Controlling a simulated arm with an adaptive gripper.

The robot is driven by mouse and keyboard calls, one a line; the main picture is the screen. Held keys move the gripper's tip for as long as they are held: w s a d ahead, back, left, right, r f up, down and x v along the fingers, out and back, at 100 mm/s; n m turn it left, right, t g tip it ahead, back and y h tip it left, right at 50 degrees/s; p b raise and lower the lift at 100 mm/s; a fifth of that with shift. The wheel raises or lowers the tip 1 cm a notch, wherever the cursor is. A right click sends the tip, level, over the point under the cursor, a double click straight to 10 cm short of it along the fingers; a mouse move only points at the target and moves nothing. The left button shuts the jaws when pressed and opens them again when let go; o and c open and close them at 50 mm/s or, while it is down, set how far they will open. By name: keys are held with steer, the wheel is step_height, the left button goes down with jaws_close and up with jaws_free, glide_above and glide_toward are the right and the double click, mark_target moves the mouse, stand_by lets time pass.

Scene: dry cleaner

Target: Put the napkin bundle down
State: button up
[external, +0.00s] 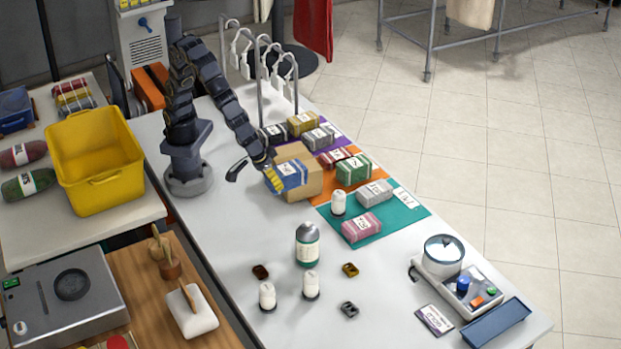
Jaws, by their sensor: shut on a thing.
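A blue napkin bundle with a white band (291,174) is in my gripper (271,177), whose yellow fingertips are shut on its left side. The bundle is in front of a brown cardboard box (312,178) in this view. I cannot tell whether it touches the box or the table. Other bundles lie on coloured mats to the right: a green one (353,170), a dark red one (332,158), a grey one (374,193) and a pink one (361,228). Several more sit near the hanger rack.
A teal mat (400,216) and an orange mat (345,184) lie beside the box. A white bottle (338,203) stands on the teal mat. A larger green-labelled bottle (307,244), small bottles and a scale (443,255) stand nearer. The white table (225,225) is clear left of centre.

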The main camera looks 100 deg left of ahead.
mark_target(275, 234)
steer(key=shift+s+d, duration=0.3)
steer(key=shift+s, duration=0.6)
steer(key=f, duration=1.8)
steer(key=shift+w+a, duration=0.1)
steer(key=shift+w, duration=0.1)
steer(key=o, duration=1.2)
steer(key=shift+f, duration=0.1)
steer(key=shift+c, duration=0.2)
